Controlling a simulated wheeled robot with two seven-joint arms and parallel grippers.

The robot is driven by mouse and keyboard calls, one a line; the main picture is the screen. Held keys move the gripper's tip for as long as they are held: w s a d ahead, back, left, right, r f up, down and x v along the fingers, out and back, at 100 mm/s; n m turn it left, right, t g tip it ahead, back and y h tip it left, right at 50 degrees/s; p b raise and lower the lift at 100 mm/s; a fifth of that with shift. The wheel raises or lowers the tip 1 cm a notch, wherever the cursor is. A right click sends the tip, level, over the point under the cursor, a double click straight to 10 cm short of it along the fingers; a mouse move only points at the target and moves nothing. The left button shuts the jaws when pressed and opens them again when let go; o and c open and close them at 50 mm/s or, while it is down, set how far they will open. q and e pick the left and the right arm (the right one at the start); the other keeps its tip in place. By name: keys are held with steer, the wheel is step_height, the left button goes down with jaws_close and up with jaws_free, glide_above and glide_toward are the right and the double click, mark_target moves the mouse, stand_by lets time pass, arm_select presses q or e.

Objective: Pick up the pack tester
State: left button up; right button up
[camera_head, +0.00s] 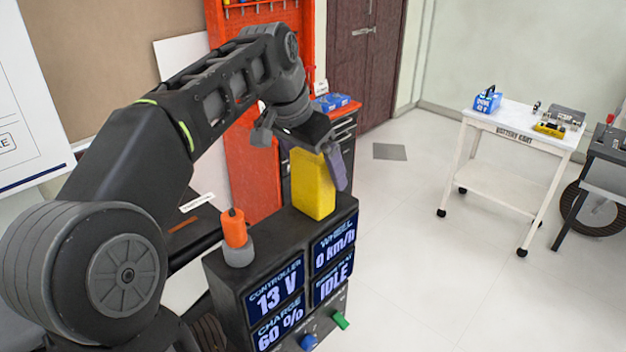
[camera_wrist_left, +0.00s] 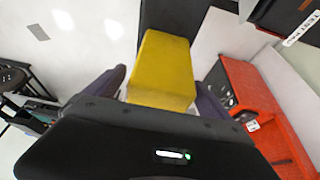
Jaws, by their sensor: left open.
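A yellow upright block (camera_head: 313,190), likely the pack tester, stands on top of a dark display console (camera_head: 228,268). My left gripper (camera_head: 318,178) is over the block from above, open, with a purple-grey finger down along its right side. In the left wrist view the yellow block (camera_wrist_left: 163,70) lies between the two spread fingers; I cannot tell whether either touches it. The gripper body hides the block's upper part in the head view. My right gripper is not in view.
An orange-topped knob (camera_head: 234,228) stands on the console left of the block. A white battery cart (camera_head: 517,118) at the right carries a blue pack (camera_head: 487,102) and a small yellow device (camera_head: 549,129). A red cabinet (camera_head: 250,165) is behind. Floor between is clear.

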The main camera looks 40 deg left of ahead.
arm_select(q)
steer(key=shift+x, duration=1.05)
steer(key=shift+c, duration=0.5)
steer(key=c, duration=1.7)
steer(key=shift+o, duration=0.2)
steer(key=shift+r, duration=0.1)
step_height(320, 180, up, 5)
steer(key=shift+f, duration=0.25)
step_height(320, 180, up, 6)
steer(key=p, duration=0.5)
steer(key=shift+f, duration=0.2)
steer(key=shift+f, duration=0.1)
